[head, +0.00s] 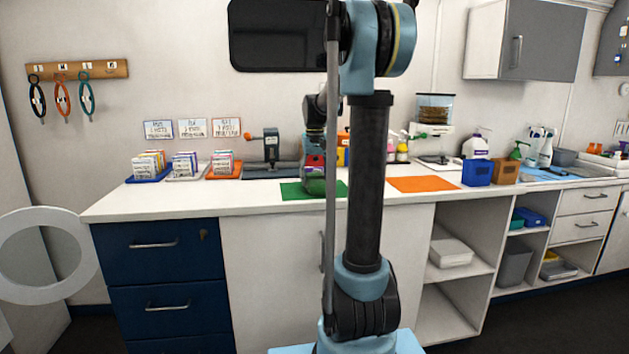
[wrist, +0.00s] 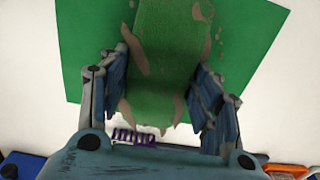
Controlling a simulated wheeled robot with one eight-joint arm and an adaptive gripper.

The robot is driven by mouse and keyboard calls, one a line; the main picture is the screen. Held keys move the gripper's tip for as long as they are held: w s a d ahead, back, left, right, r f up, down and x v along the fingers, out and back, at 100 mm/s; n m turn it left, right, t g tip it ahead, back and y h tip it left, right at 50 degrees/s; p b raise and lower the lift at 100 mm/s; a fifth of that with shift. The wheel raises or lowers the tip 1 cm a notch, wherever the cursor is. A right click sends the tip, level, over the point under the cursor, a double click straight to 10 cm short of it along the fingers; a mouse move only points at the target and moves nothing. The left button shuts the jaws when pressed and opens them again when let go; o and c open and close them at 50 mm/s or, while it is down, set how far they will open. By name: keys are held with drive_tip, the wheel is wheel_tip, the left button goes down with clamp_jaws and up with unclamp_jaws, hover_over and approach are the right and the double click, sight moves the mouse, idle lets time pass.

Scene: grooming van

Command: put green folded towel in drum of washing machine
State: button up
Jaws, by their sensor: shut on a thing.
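The green folded towel (wrist: 162,60), with brownish patches, lies between the fingers of my gripper (wrist: 160,88) in the wrist view. My gripper is shut on it, with one finger along each side. Behind the towel is a flat green mat (wrist: 265,30) on the white counter. In the head view the green mat (head: 298,190) is near the counter's front edge, and my arm hides much of the gripper and towel. A round white ring-shaped door (head: 50,222) stands at the far left, apparently the washing machine's; its drum cannot be made out.
The white counter (head: 205,196) holds card stacks in trays (head: 184,177), an orange mat (head: 423,184), a blue bin (head: 478,173) and bottles. Blue drawers (head: 165,296) are below left. A purple toothed object (wrist: 135,137) shows near the gripper.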

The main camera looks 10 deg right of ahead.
drive_tip(key=shift+f, duration=0.15)
drive_tip(key=o, duration=1)
drive_tip(key=shift+o, duration=0.3)
